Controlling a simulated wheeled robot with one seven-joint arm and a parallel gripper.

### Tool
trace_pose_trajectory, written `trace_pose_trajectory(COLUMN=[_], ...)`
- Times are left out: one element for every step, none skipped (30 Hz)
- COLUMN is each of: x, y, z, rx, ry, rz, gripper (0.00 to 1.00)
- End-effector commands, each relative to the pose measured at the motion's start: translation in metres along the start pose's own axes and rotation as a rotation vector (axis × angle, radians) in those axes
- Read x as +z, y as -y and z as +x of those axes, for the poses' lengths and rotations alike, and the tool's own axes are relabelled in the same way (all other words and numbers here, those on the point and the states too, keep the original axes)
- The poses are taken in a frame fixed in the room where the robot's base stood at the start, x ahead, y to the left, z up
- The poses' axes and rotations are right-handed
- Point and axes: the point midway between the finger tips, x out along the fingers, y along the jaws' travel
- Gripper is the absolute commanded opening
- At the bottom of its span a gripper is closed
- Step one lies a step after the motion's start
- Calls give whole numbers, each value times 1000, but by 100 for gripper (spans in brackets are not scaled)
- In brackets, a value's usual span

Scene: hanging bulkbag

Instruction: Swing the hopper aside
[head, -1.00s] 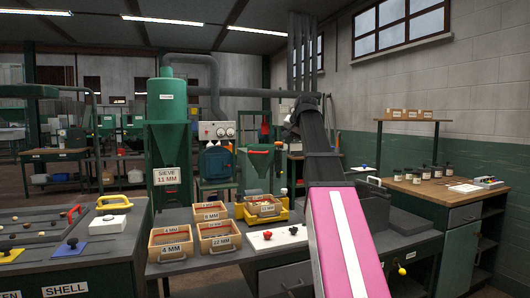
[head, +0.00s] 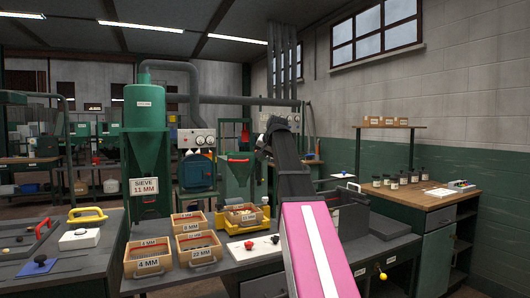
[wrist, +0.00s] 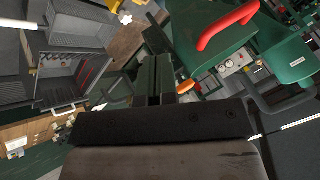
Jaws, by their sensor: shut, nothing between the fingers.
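The green hopper (head: 237,168) with a red band near its rim hangs in a green frame behind the benches, left of my arm in the head view. In the wrist view, a green body (wrist: 205,50) with a red handle (wrist: 228,25) fills the upper right; I cannot tell for sure that it is the hopper. My gripper (wrist: 160,72) shows in the wrist view with its fingers together and empty. It appears apart from the red handle. In the head view my arm's dark end hides the gripper's fingertips.
Wooden bins (head: 198,248) and a yellow-held bin (head: 243,215) stand on the bench below. A green cyclone (head: 145,108) with a sieve sign (head: 144,187) stands to the left. A wooden-topped bench (head: 435,198) with jars is at the right.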

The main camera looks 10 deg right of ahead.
Motion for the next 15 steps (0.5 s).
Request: trace_pose_trajectory(x=[0, 0, 0, 0, 0, -1, -2, -3, -3, -3, -3, -4, -4, -4, -4], y=[0, 0, 0, 0, 0, 6, 11, 15, 20, 24, 26, 30, 31, 33, 35], z=[12, 17, 24, 30, 35, 38, 39, 40, 41, 42, 44, 45, 45, 46, 46], rx=[1, 1, 0, 1, 1, 0, 0, 0, 0, 0, 0, 0, 0, 0, 0], ry=[3, 3, 2, 2, 3, 2, 1, 1, 1, 1, 1, 1, 0, 0, 0], rz=[0, 0, 0, 0, 0, -2, -1, -1, -2, -2, -2, -2, -1, -1, 0], gripper=[0, 0, 0, 0, 0, 0, 0, 0, 0, 0, 0, 0, 0, 0, 0])
